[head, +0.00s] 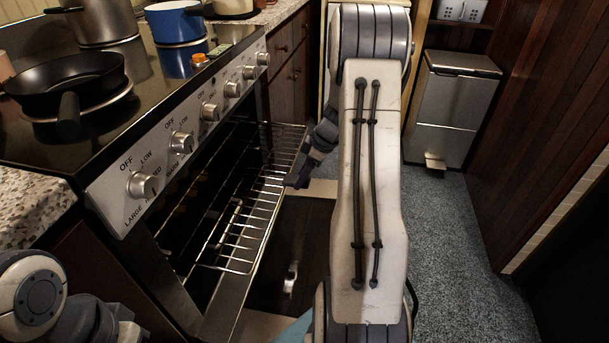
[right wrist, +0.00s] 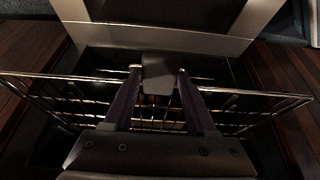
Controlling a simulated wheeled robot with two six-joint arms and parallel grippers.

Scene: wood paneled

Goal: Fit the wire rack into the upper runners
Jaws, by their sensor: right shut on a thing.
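The wire rack (head: 237,232) lies part way in the oven opening, with its front edge sticking out above the lowered door. It also spans the right wrist view (right wrist: 75,103). My right gripper (head: 303,172) is shut on the rack's outer edge; its two fingers reach to the rack in the right wrist view (right wrist: 158,78). The oven (head: 105,200) stands at left with its front open. Its inside is dark, so I cannot tell the upper runners apart or whether the rack sits in them. Only links of my left arm show at bottom left.
The open oven door (head: 290,265) lies below the rack. A black frying pan (head: 65,80), a steel pot (head: 100,20) and a blue pot (head: 175,22) stand on the hob. A metal bin (head: 450,105) stands at the back right. The carpet (head: 450,260) at right is clear.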

